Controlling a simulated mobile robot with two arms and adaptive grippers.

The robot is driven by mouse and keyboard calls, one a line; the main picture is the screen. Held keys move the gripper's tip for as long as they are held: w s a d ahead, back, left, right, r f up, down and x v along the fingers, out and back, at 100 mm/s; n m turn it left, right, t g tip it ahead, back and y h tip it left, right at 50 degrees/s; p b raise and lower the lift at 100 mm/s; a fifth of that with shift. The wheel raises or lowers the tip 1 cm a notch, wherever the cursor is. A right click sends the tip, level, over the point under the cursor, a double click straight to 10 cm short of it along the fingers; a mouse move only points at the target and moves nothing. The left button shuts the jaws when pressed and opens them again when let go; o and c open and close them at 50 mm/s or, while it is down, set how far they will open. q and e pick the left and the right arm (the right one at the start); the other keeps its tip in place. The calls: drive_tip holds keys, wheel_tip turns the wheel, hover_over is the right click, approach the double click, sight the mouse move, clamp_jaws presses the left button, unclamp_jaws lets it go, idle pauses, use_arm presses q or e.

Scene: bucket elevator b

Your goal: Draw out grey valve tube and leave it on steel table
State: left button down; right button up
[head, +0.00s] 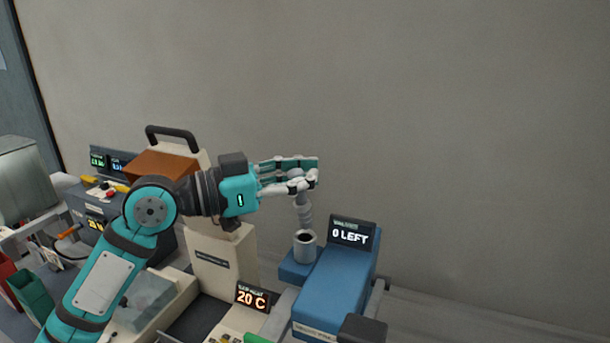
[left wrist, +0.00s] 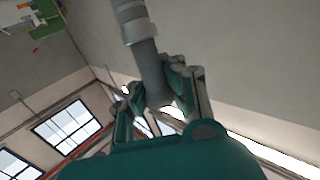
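The grey valve tube (head: 304,212) is ribbed and stands nearly upright above a light grey cup (head: 304,249) on the blue machine. Its lower end is at the cup's dark mouth; I cannot tell whether it is clear of it. My left gripper (head: 314,174) comes in from the left with its fingers closed around the tube's upper part. In the left wrist view the tube (left wrist: 146,62) runs between the two fingers (left wrist: 154,100). My right gripper is not in view. I cannot make out the steel table for certain.
The blue machine (head: 338,275) carries a display (head: 352,233) reading "0 LEFT". Left of it is a cream machine (head: 225,262) with a "20 C" display (head: 252,298). A dark grey unit with screens (head: 112,163) stands farther left. A bare wall is behind.

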use_arm(q)
drive_tip(key=shift+r, duration=0.1)
drive_tip(key=shift+r+p, duration=1.45)
drive_tip(key=shift+r, duration=0.5)
